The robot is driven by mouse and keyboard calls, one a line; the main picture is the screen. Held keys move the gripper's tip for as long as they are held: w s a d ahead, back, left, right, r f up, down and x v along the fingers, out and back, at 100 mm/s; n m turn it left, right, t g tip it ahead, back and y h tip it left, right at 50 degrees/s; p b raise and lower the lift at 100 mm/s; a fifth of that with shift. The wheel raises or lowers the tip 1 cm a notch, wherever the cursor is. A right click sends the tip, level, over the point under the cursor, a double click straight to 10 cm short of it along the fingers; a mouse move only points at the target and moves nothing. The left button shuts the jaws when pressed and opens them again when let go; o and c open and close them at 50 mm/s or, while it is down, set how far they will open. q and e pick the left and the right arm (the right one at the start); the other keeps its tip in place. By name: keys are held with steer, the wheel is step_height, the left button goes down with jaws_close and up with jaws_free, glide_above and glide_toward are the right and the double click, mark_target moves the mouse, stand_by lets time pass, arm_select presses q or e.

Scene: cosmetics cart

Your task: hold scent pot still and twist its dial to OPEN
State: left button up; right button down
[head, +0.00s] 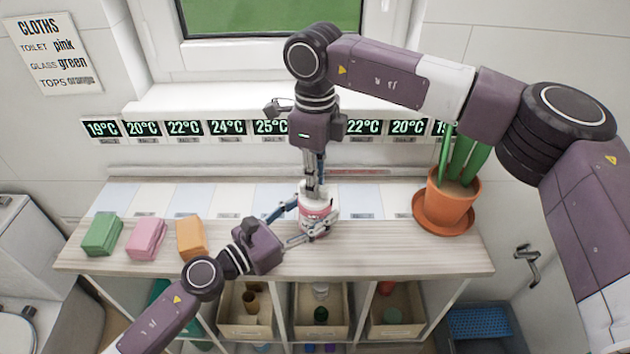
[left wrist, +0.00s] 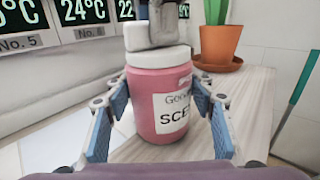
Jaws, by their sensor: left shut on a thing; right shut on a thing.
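The scent pot (head: 318,222) is a pink jar with a white label, upright on the wooden counter top. In the left wrist view its body (left wrist: 165,105) and part of its label text show. My left gripper (head: 312,214) is shut around the pot's body from the lower left, a blue pad on each side. My right gripper (head: 315,188) comes straight down from above and is shut on the white dial at the pot's top. The dial (left wrist: 158,58) shows in the left wrist view under grey fingers; no OPEN mark is readable.
Green (head: 103,234), pink (head: 146,237) and orange (head: 191,238) cloths lie at the left of the counter (head: 380,255). A potted plant (head: 447,200) on a saucer stands at the right. Temperature displays line the wall behind. Bins (head: 322,330) sit below.

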steer(key=shift+n, duration=0.8)
steer(key=c, duration=1.9)
jaws_free()
steer(key=shift+c, duration=0.2)
step_height(320, 180, up, 12)
